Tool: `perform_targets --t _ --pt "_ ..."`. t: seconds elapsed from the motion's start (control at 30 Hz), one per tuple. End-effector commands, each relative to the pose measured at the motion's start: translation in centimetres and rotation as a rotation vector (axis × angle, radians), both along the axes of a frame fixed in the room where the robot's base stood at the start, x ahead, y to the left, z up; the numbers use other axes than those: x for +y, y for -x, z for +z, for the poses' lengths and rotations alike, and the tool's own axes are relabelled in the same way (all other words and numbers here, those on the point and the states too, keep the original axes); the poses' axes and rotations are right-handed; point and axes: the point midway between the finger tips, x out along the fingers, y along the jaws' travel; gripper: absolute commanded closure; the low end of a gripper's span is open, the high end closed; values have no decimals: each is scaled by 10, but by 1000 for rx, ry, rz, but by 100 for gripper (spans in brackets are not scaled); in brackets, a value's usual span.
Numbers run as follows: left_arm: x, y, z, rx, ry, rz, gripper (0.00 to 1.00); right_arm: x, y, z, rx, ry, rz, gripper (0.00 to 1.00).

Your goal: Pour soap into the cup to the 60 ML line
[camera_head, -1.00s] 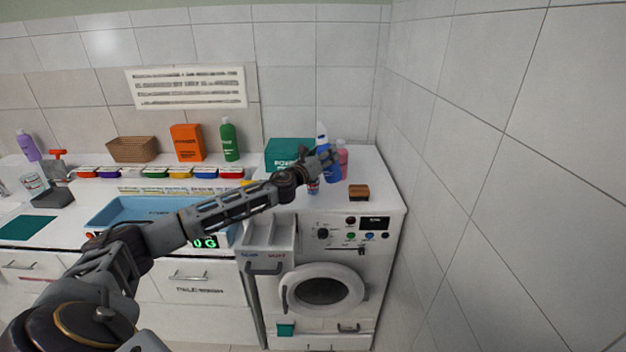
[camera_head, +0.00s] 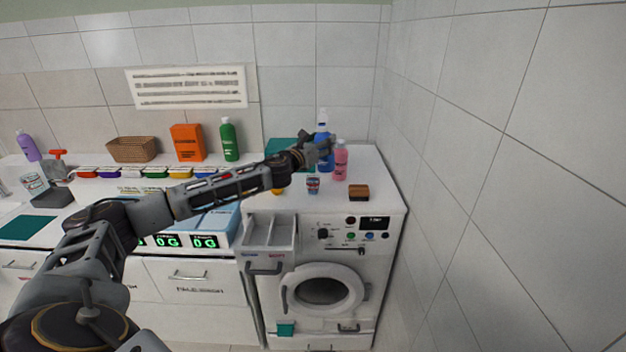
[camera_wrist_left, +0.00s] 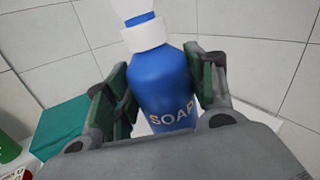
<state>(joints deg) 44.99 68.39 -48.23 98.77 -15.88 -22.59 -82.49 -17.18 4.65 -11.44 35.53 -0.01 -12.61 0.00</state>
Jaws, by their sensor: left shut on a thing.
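The blue soap bottle (camera_head: 323,131) with a white cap is above the washing machine top, and its SOAP label shows in the left wrist view (camera_wrist_left: 160,85). My left gripper (camera_head: 323,148) is shut on the bottle, with a green-padded finger on each side of its body. The bottle looks slightly tilted in the wrist view. A small cup with a red and blue mark (camera_head: 313,185) stands on the machine top, in front of and below the bottle. Its fill lines are too small to read. My right gripper is not in view.
A pink bottle (camera_head: 340,160) stands close to the right of the soap. A brown block (camera_head: 358,192) lies near the front edge. A teal box (camera_head: 283,147) stands behind my left arm. A tiled wall bounds the right side. A clear container (camera_head: 33,183) stands far left.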

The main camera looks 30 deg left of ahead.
Motion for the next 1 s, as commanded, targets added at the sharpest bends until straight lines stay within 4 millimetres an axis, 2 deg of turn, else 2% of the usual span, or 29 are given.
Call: perform_targets --t 0.3,0.57,1.0 --pt "5 1 1 17 -117 0 78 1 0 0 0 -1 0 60" --pt "5 1 1 18 -128 0 78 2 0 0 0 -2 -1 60" --pt "6 1 24 17 -127 0 78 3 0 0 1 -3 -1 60"
